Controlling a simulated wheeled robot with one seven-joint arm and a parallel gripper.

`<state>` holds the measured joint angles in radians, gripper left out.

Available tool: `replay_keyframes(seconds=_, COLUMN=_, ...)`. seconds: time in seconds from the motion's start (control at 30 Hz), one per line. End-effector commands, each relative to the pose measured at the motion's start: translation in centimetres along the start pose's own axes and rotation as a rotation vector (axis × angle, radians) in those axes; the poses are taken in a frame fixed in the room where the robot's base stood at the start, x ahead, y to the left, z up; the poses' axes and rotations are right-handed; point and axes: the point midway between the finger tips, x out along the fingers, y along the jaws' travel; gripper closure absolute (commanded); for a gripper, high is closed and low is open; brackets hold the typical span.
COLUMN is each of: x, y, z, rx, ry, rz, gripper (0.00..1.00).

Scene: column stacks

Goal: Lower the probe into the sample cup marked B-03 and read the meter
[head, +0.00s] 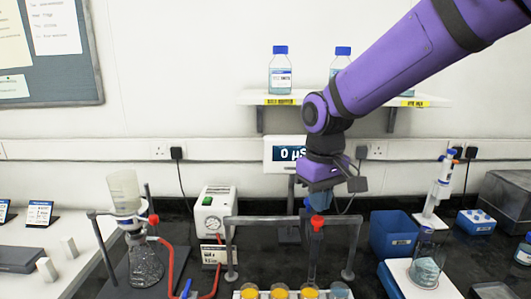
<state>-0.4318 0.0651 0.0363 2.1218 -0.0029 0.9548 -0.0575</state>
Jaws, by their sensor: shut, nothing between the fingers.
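My gripper (320,203) is at centre, pointing down just above a red knob (318,222) near the grey frame's crossbar. Its fingertips are small and hard to make out; it is shut with nothing held. A dark upright shaft (313,252) hangs below the knob; I cannot tell for sure that it is the probe. The meter (291,154) behind my arm reads 0 µS, its right end partly covered. Several sample cups stand in a row at the bottom edge, including an orange one (279,291) and a grey-blue one (340,290). No B-03 marking is readable.
The grey frame (248,220) spans the cup row. A flask stand (128,215) and white pump box (214,212) with red hose stand left. A blue bin (393,234), a beaker (426,266) and a pipette stand (437,188) are right. A bottle shelf (375,98) is behind the arm.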

Motion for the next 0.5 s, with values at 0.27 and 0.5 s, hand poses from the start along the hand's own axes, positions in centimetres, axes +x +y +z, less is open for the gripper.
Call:
replay_keyframes(seconds=0.27, x=0.0, y=0.0, z=0.0, rx=0.0, ry=0.0, rz=0.0, gripper=1.0)
replay_keyframes(seconds=0.5, x=0.31, y=0.0, z=0.0, rx=0.0, ry=-0.001, rz=0.0, gripper=1.0)
